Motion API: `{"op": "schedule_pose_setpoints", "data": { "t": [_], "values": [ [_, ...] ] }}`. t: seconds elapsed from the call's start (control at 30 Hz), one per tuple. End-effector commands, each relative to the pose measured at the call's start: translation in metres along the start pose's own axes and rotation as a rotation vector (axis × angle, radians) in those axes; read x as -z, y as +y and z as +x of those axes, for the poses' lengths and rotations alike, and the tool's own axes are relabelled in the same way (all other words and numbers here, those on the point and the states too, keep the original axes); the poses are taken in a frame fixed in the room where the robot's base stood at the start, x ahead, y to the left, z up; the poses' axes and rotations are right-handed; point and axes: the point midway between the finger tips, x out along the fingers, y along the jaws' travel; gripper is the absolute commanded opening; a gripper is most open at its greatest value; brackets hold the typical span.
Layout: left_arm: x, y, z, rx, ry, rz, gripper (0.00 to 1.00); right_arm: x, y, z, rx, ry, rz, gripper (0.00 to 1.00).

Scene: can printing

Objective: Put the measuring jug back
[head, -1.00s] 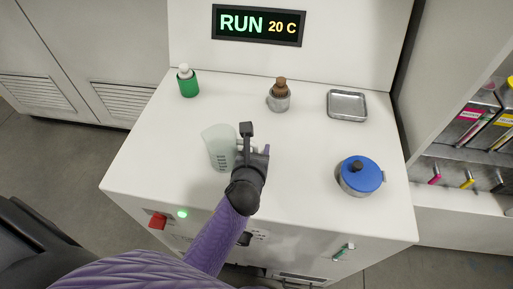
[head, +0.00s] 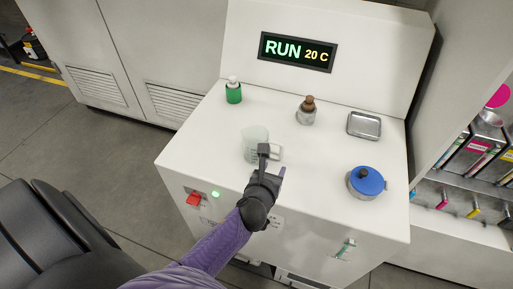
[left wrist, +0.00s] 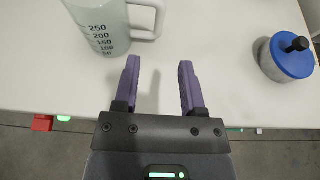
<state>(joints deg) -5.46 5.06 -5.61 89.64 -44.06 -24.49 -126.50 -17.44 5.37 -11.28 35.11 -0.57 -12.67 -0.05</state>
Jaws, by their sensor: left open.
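The measuring jug (head: 254,143), pale and translucent with dark graduation marks, stands upright on the white machine top. It also shows at the upper left of the left wrist view (left wrist: 104,26), with its handle (left wrist: 147,20) pointing right. My left gripper (head: 273,160) is just in front of the jug, on its handle side. In the left wrist view the two purple fingers (left wrist: 159,72) are spread apart with nothing between them, short of the handle and not touching it. My right gripper is out of view.
A blue-lidded pot (head: 366,182) stands at the right of the white top (head: 325,160). A green bottle (head: 233,92), a brown-stoppered jar (head: 306,112) and a metal tray (head: 364,125) stand along the back. A red switch (head: 193,199) is on the front face.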

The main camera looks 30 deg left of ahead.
Motion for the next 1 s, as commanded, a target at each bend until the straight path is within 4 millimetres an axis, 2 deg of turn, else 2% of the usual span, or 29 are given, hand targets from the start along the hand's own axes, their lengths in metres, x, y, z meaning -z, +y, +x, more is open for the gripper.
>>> {"op": "schedule_pose_setpoints", "data": {
  "t": [0.1, 0.17, 0.37, 0.47, 0.53, 0.6, 0.67, 0.7, 0.77, 0.8, 0.87, 0.9, 0.97, 1.0],
  "values": [
    [-0.001, -0.001, -0.001, 0.007, -0.003, -0.033, 0.53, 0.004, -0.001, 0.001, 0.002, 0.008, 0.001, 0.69],
    [-0.006, -0.006, -0.004, 0.031, -0.014, -0.153, 0.53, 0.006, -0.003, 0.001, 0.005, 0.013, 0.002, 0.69],
    [-0.038, -0.037, -0.028, 0.208, -0.012, -0.933, 0.53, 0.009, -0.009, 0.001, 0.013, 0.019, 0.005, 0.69],
    [-0.036, -0.049, -0.038, 0.268, 0.069, -1.317, 0.53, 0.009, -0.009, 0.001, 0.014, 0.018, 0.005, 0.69],
    [-0.007, -0.053, -0.039, 0.230, 0.182, -1.570, 0.53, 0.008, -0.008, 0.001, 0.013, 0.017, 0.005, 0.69],
    [0.043, -0.050, -0.037, 0.110, 0.298, -1.736, 0.53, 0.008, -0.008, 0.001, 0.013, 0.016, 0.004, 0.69],
    [0.085, -0.045, -0.040, -0.007, 0.373, -1.826, 0.53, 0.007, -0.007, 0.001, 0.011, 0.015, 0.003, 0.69],
    [0.114, -0.040, -0.044, -0.094, 0.417, -1.883, 0.53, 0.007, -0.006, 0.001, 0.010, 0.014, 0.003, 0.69],
    [0.158, -0.031, -0.055, -0.241, 0.475, -1.968, 0.53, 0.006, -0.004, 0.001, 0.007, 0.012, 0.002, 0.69],
    [0.189, -0.023, -0.066, -0.356, 0.506, -2.026, 0.53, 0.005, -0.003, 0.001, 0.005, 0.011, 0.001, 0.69],
    [0.237, -0.009, -0.089, -0.555, 0.538, -2.112, 0.53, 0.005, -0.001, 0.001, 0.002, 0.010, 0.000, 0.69],
    [0.268, 0.003, -0.108, -0.702, 0.543, -2.166, 0.53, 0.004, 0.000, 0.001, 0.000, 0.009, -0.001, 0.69],
    [0.310, 0.020, -0.141, -0.925, 0.523, -2.234, 0.53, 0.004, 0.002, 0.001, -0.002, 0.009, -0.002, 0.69],
    [0.333, 0.032, -0.164, -1.064, 0.495, -2.268, 0.53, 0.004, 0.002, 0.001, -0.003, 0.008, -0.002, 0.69]
  ]
}}
